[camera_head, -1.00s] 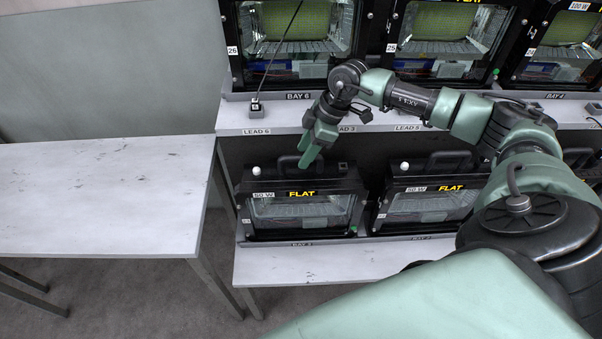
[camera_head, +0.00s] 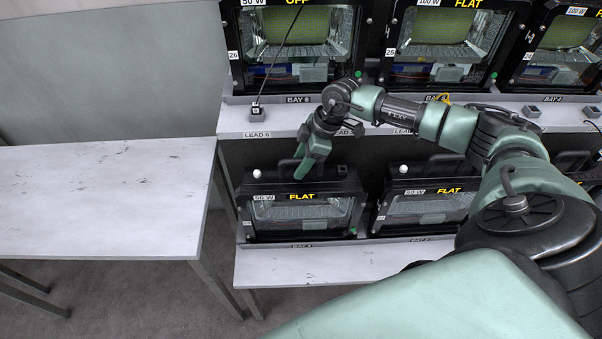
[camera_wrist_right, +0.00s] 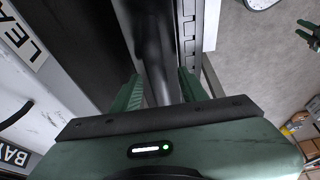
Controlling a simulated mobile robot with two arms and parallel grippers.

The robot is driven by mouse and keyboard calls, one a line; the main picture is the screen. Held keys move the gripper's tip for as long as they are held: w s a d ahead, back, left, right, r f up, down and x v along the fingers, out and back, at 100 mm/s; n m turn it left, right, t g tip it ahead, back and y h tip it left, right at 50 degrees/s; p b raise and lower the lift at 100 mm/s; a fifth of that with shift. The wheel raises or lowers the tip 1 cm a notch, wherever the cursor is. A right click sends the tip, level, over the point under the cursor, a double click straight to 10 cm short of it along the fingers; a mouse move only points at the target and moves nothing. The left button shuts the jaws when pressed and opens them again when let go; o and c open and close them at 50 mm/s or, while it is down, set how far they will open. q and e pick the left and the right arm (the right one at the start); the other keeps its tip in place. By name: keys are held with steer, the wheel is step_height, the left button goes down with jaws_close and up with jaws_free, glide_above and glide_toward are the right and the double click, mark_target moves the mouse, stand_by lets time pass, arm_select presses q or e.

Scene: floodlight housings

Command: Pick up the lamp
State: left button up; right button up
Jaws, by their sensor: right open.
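The lamp below my right gripper is a black floodlight housing (camera_head: 300,208) marked 50 W and FLAT. It stands upright on the lower shelf, with a glass front and a black top handle. My right gripper (camera_head: 311,166) points down at the handle, its fingers hiding part of it. In the right wrist view, a dark bar (camera_wrist_right: 157,50), seemingly the handle, runs between the open fingers (camera_wrist_right: 160,90); I see no clear contact. A small green forked part (camera_wrist_right: 311,34) at that view's right edge looks like my left gripper; its opening is unclear.
A similar housing (camera_head: 425,207) stands close on the right. Larger housings (camera_head: 298,50) fill the upper shelf (camera_head: 230,122), its edge just behind my right gripper. A cable plug (camera_head: 256,112) stands there. A bare white table (camera_head: 100,200) is at left.

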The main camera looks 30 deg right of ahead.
jaws_close()
stand_by(1.4)
steer(key=shift+w+r, duration=0.25)
steer(key=shift+w, duration=0.05)
